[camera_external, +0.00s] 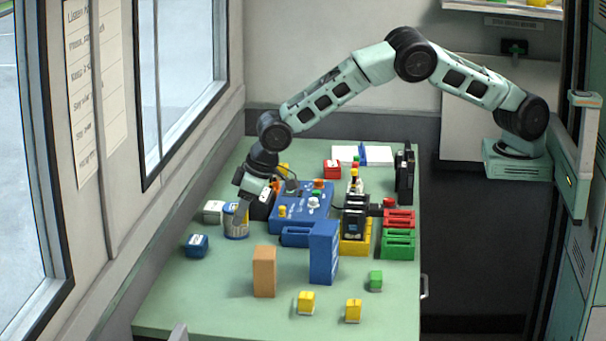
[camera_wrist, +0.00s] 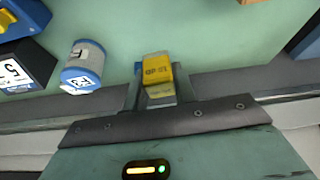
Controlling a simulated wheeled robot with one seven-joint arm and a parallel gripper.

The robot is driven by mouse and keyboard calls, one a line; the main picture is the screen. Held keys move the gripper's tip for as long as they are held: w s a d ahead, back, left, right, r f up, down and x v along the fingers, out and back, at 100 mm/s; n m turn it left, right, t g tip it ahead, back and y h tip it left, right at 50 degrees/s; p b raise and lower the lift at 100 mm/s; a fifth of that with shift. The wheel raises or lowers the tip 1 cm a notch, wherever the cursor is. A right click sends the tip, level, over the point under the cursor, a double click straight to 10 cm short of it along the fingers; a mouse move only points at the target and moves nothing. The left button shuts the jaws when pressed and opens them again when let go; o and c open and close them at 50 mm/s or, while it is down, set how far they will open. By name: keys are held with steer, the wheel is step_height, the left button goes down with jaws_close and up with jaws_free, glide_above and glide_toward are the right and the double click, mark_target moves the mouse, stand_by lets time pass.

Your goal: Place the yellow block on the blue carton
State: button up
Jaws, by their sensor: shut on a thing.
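My gripper (camera_external: 242,214) is over the left part of the green table, beside a blue-and-white can. In the wrist view its fingers (camera_wrist: 156,90) are shut on a yellow block (camera_wrist: 156,68) with dark lettering and a pale lower part. In the external view the held block is mostly hidden by the gripper. The blue carton (camera_external: 324,253) stands upright near the middle of the table, to the right of my gripper. A blue edge at the upper right of the wrist view may be part of it, but I cannot tell.
A tan block (camera_external: 264,272) stands left of the carton. Two yellow blocks (camera_external: 306,302) (camera_external: 353,311) and a green block (camera_external: 375,281) lie in front. The front-left table is clear.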

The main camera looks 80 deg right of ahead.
steer(key=s+a+r+p, duration=0.3)
steer(key=s+r, duration=0.4)
steer(key=s, duration=0.1)
step_height(320, 180, up, 5)
steer(key=m+p, duration=0.1)
steer(key=p, duration=0.3)
glide_above(318, 227)
steer(key=s, duration=0.2)
steer(key=f, duration=0.4)
steer(key=shift+w+d+f+p, duration=0.15)
steer(key=shift+w+f+p, duration=0.05)
steer(key=shift+w+p, duration=0.1)
steer(key=shift+f+p, duration=0.5)
steer(key=shift+f, duration=1.95)
steer(key=shift+f, duration=0.2)
steer(key=o, duration=1)
